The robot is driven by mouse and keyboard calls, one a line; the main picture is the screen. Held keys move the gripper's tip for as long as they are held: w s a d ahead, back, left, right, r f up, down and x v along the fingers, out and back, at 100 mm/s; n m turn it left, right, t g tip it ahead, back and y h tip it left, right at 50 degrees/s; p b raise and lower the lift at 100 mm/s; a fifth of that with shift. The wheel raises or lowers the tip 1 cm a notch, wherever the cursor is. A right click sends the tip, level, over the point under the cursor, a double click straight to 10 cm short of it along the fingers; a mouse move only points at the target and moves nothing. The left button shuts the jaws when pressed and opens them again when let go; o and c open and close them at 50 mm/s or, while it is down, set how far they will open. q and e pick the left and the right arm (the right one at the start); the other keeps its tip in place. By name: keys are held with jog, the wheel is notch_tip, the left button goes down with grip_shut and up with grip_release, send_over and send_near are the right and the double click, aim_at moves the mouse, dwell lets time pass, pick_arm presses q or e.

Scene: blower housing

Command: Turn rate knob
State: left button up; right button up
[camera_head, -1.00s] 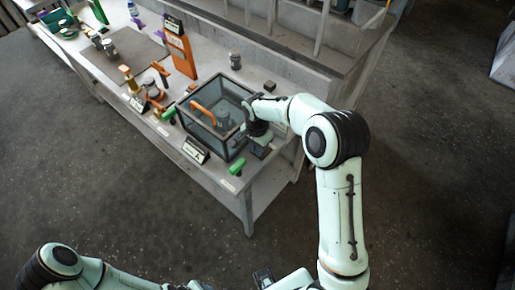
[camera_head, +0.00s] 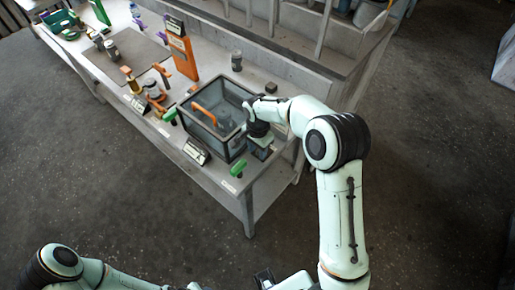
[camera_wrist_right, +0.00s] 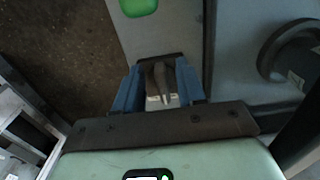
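I cannot tell for sure which part is the rate knob. A green knob-like handle (camera_head: 238,168) sits at the table's front edge, and green also shows at the top of the right wrist view (camera_wrist_right: 138,7). My right gripper (camera_head: 260,142) is low over the table's right end, beside the glass-walled box (camera_head: 205,143). In the right wrist view its blue fingers (camera_wrist_right: 158,85) stand on both sides of a small grey-brown shape; whether they grip it is unclear. My left arm shows at the lower left; its gripper is not clearly visible.
A second green handle (camera_head: 169,115) and a small sign (camera_head: 196,151) are along the front edge. A grey jar (camera_head: 236,61) and an orange panel (camera_head: 181,52) stand farther back. The floor in front is clear.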

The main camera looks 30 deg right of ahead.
aim_at(258, 151)
notch_tip(258, 151, up, 13)
jog(key=p, duration=0.1)
jog(key=shift+r, duration=0.15)
dwell(0.6)
